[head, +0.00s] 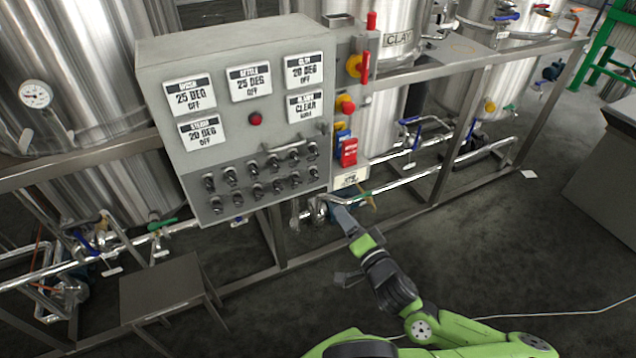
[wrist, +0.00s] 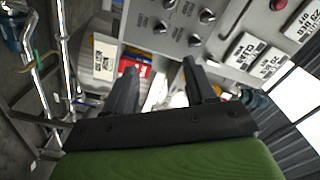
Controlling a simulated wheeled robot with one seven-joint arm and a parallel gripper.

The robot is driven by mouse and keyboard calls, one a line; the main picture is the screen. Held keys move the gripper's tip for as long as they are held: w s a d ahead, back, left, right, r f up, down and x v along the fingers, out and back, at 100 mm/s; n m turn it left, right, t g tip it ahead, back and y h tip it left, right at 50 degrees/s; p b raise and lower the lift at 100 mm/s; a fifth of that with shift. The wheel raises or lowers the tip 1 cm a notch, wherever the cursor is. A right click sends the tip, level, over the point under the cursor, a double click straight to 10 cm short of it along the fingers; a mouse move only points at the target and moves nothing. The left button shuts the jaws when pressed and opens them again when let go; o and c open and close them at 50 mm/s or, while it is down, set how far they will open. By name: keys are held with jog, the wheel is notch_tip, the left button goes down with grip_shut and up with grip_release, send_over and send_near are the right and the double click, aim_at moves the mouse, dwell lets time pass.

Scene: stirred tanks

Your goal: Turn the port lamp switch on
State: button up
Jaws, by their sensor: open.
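The grey control panel (head: 225,120) carries two rows of small dark knob switches (head: 262,180) along its lower part. Their small labels are too small to read in the head view, so I cannot tell which one is the port lamp switch. Several of these knobs show close up in the wrist view, one of them a switch (wrist: 207,16) near the right finger. My gripper (head: 342,214) is below and right of the panel's lower right corner. In the wrist view my gripper (wrist: 160,75) has its two fingers apart with nothing held between them.
A bar handle (head: 283,160) sticks out above the knobs. A red box (head: 349,152) and red-yellow emergency switches (head: 357,66) sit right of the panel. Steel tanks (head: 70,90), pipes and frame rails stand behind. A low grey stand (head: 162,290) is at lower left.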

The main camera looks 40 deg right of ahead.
aim_at(317, 177)
jog(key=b+x, duration=0.6)
jog(key=x, duration=0.8)
jog(key=shift+w, duration=0.35)
jog(key=shift+w+d, duration=0.15)
jog(key=shift+w, duration=0.35)
grip_shut()
